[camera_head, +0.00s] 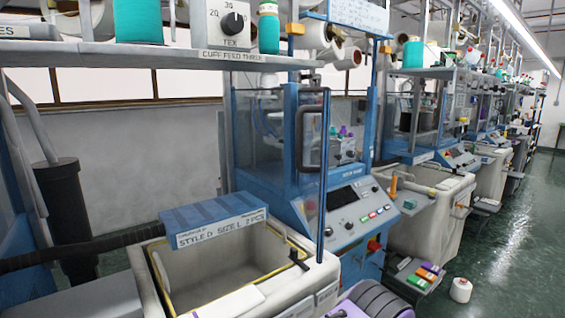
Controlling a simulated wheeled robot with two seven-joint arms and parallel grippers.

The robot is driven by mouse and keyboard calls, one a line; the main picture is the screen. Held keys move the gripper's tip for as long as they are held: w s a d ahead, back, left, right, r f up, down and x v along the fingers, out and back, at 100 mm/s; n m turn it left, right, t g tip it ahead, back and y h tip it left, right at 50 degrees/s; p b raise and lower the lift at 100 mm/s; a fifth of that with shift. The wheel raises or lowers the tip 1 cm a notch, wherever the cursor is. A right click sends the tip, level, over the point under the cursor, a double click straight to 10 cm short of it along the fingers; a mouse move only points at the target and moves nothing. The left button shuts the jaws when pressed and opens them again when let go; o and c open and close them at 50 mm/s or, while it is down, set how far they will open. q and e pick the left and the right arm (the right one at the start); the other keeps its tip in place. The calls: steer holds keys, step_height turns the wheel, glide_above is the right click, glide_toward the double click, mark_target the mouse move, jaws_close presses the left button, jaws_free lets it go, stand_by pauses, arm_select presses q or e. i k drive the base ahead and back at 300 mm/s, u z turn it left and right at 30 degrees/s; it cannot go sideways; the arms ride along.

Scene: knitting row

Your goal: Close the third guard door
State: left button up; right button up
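A clear guard door (312,190) with a blue frame and a dark bar handle (299,140) stands on the nearest full machine (345,205). It appears swung outward from the machine, with its free edge toward me. Its lower edge reaches over the front of the machine. Another clear guard (423,110) shows on the machine behind it to the right; whether it is open I cannot tell. Guards farther down the row are too small to judge. Which door is the third I cannot tell from this view. Neither of my grippers is in view.
A pale bin (318,282) stands in front at lower left, below a blue labelled box (214,219). A second bin (425,215) stands to the right. A white cone (460,290) is on the green floor (510,265). The aisle at right is mostly clear.

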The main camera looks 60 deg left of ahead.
mark_target(302, 129)
steer(key=u, duration=1.75)
